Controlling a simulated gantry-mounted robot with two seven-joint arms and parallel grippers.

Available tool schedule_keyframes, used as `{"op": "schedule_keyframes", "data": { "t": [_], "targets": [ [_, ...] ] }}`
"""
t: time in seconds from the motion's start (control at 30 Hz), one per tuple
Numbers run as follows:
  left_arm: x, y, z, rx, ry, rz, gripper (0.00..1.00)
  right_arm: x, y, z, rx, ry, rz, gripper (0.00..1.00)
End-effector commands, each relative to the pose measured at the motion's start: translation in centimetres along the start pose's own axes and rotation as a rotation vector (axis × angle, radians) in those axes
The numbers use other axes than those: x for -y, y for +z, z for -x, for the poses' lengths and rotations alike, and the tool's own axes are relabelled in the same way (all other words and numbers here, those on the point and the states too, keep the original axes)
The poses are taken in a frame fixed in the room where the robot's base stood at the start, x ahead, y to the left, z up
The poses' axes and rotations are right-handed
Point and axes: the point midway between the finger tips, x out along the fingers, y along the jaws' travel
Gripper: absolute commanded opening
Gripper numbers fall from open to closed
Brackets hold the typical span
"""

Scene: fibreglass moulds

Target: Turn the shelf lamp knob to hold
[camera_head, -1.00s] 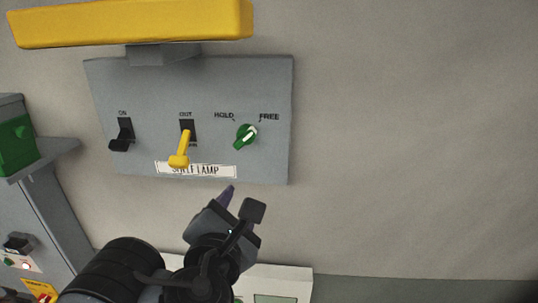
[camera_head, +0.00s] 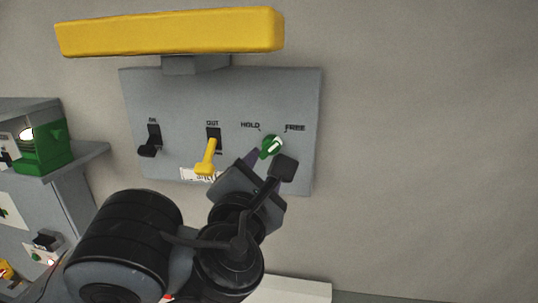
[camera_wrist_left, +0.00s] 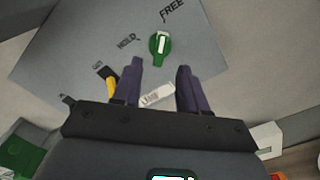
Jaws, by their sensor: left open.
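The green knob (camera_head: 271,146) with a white pointer mark sits on the grey shelf lamp panel (camera_head: 222,96), under the labels HOLD and FREE. Its white mark points up and right, toward FREE. In the left wrist view the knob (camera_wrist_left: 160,46) lies ahead of and between the two purple fingers. My left gripper (camera_head: 266,161) is open and empty, just below the knob in the head view; the wrist view shows its fingers (camera_wrist_left: 160,82) apart, not around the knob. My gripper partly hides the SHELF LAMP label (camera_head: 197,175). My right gripper is not in view.
A yellow lever (camera_head: 207,155) and a black switch (camera_head: 151,141) are on the panel left of the knob. A yellow bar (camera_head: 170,33) juts out above the panel. A green box (camera_head: 45,147) stands on a grey ledge at left. Bare wall is at right.

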Motion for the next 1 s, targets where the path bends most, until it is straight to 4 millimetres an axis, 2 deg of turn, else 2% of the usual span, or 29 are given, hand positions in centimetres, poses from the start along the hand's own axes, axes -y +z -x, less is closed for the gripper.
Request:
{"op": "schedule_keyframes", "data": {
  "t": [0.03, 0.3, 0.5, 0.7, 1.0],
  "targets": [
    [0.3, -0.5, -0.7, -0.002, 0.003, -0.002, 0.43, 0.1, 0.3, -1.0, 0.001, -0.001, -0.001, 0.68],
    [0.4, -0.5, -4.2, 0.001, 0.004, 0.0, 0.43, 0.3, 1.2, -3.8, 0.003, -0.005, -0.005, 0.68],
    [0.2, -0.2, -6.2, 0.001, 0.001, 0.0, 0.43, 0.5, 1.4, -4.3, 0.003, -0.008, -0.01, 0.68],
    [0.1, -0.1, -7.0, 0.002, 0.001, -0.001, 0.43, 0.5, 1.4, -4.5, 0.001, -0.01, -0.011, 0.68],
    [0.1, 0.0, -7.0, 0.002, 0.001, -0.002, 0.41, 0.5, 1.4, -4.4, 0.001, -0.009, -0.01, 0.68]
  ]
}}
